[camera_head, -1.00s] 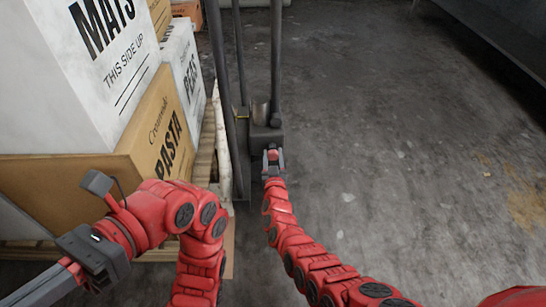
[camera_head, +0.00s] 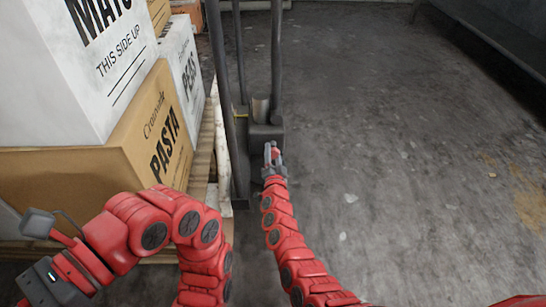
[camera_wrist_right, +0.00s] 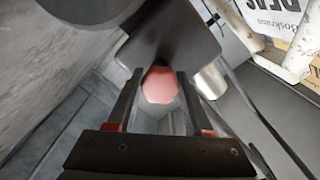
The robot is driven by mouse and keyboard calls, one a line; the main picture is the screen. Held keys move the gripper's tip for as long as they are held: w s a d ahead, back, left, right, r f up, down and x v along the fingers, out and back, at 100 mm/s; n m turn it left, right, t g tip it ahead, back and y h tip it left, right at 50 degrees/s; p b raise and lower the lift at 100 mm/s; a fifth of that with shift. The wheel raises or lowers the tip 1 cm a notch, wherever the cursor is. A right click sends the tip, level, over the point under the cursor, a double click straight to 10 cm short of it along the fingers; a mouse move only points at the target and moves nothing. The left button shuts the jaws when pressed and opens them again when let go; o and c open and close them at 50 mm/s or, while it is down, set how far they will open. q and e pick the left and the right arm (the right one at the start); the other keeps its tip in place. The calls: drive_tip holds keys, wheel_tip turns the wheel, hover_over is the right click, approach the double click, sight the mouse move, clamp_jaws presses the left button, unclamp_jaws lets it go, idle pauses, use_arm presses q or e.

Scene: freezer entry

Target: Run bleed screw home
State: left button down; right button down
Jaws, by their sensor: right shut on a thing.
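The bleed screw appears to be the red faceted knob (camera_wrist_right: 160,85) in the right wrist view, low on a dark pump block. In the head view that block (camera_head: 266,132) stands at the foot of dark upright bars, and the red knob (camera_head: 275,153) is small there. My right gripper (camera_head: 273,152) reaches the block from the near side. In the right wrist view its two fingers (camera_wrist_right: 159,78) stand on either side of the knob and are shut on it. How deep the screw sits is hidden. My left arm is at the lower left, its fingers outside the picture.
Boxes marked PASTA (camera_head: 160,140) and PEAS (camera_head: 187,75), with a white box (camera_head: 85,75), are stacked on a wooden pallet (camera_head: 205,150) close to the left of the pump block. The concrete floor (camera_head: 400,170) to the right is open. A dark bench-like edge (camera_head: 490,35) runs at upper right.

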drive_tip(key=m, duration=0.1)
drive_tip(key=m+b, duration=0.1)
drive_tip(key=m, duration=0.1)
drive_tip(key=m+b, duration=0.1)
drive_tip(key=shift+f+m, duration=0.25)
drive_tip(key=shift+m, duration=0.05)
drive_tip(key=m+b, duration=0.1)
drive_tip(key=m, duration=0.2)
drive_tip(key=shift+r+m, duration=0.1)
drive_tip(key=shift+m, duration=0.3)
drive_tip(key=m, duration=1.2)
drive_tip(key=shift+s+a+r+m, duration=0.1)
drive_tip(key=shift+m, duration=0.2)
drive_tip(key=m, duration=1.5)
use_arm(q)
drive_tip(key=shift+s+d+f+g+h, duration=0.15)
drive_tip(key=shift+f+g+h, duration=0.3)
drive_tip(key=shift+f+g, duration=0.35)
drive_tip(key=shift+s+d+f+g+h, duration=0.15)
drive_tip(key=shift+f+g+h, duration=0.3)
drive_tip(key=shift+f+g, duration=0.35)
use_arm(e)
drive_tip(key=shift+d+m, duration=0.2)
drive_tip(key=shift+m, duration=2.3)
use_arm(q)
drive_tip(key=shift+w+r, duration=0.1)
drive_tip(key=shift+r, duration=0.05)
